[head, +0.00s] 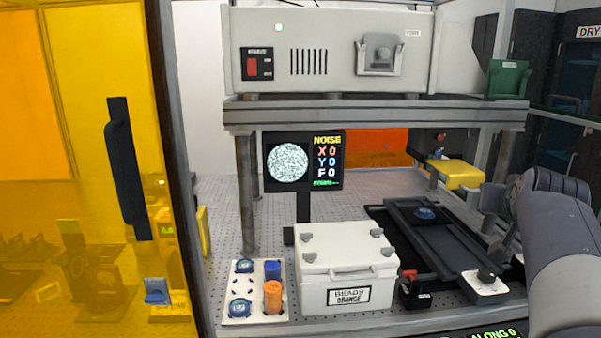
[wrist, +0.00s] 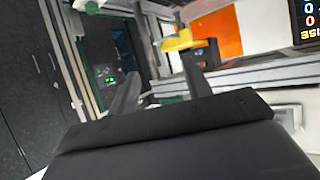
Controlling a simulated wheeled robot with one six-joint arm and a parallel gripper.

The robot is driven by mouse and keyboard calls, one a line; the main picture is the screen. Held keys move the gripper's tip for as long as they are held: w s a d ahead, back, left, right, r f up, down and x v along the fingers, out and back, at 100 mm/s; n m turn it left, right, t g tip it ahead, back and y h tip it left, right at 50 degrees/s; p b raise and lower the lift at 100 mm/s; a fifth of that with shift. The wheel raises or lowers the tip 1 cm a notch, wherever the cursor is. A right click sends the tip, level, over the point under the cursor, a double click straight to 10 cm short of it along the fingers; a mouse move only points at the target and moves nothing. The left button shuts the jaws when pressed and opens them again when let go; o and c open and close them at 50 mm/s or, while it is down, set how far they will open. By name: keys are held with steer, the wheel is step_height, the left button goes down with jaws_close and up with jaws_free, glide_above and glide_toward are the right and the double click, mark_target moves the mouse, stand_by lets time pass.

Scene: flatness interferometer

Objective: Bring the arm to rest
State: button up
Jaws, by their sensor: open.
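My arm (head: 565,240) reaches in from the right edge of the head view, bent at a rounded joint. Its end is partly hidden at the right of the bench. In the wrist view my gripper (wrist: 163,84) shows two dark fingers spread apart, with nothing between them. The wrist view is tilted; beyond the fingers are a yellow block (wrist: 178,42) and an orange panel (wrist: 218,34). I see no contact between the fingers and any object.
A white box labelled beads orange (head: 345,270) stands on the bench beside a white holder (head: 239,291) with blue and orange items. A dark rail stage (head: 425,240) lies near my arm. A shelf (head: 375,113) carries a large instrument (head: 335,50). A yellow door panel (head: 75,150) stands left.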

steer(key=s+a+f+n+g+y+p, duration=0.1)
steer(key=s+a+f+n+y+p, duration=0.1)
steer(key=a+f, duration=0.6)
steer(key=shift+s+a+f+g+y+p, duration=0.35)
steer(key=shift+s+a+y+p, duration=0.45)
steer(key=shift+a, duration=1.45)
steer(key=shift+r, duration=0.1)
